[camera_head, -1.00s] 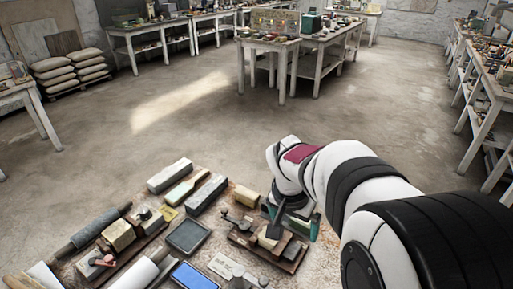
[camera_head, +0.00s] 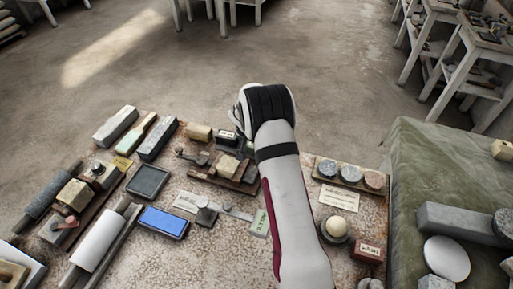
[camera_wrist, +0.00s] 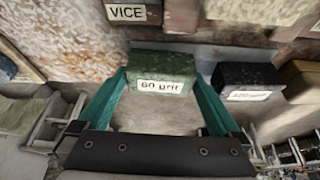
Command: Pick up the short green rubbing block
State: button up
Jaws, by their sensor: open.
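The short green block (camera_wrist: 165,62) shows in the wrist view, speckled, with a white label that reads like "60 grit". My gripper (camera_wrist: 159,76) is open, its two teal fingers on either side of the block, with a visible gap at least near the lower part. I cannot tell how far down the fingers reach along it. In the head view my white arm covers the gripper and most of the block's place at the bench's back edge.
A black block (camera_wrist: 248,80) with a white label stands close right of the green one in the wrist view, and a tan block (camera_wrist: 301,80) beyond it. A "VICE" label (camera_wrist: 126,12) lies near. A blue-topped tray (camera_head: 165,222) is on the bench.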

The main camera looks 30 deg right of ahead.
jog(key=shift+w+d+f, duration=0.1)
jog(key=shift+f, duration=0.15)
jog(key=shift+r, duration=0.1)
jog(key=c, duration=1.3)
jog(key=shift+o, duration=0.2)
jog(key=r, duration=0.4)
jog(key=shift+d+r, duration=0.2)
jog(key=shift+r, duration=0.05)
jog(key=s+d+r, duration=0.2)
jog(key=s, duration=0.1)
jog(key=s+d+r, duration=0.2)
jog(key=s, duration=0.1)
jog(key=s+d+r, duration=0.2)
jog(key=d, duration=0.1)
jog(key=shift+s+d+r, duration=0.1)
jog(key=shift+s+r, duration=0.15)
jog(key=shift+s, duration=0.15)
jog(key=o, duration=1)
jog(key=c, duration=1)
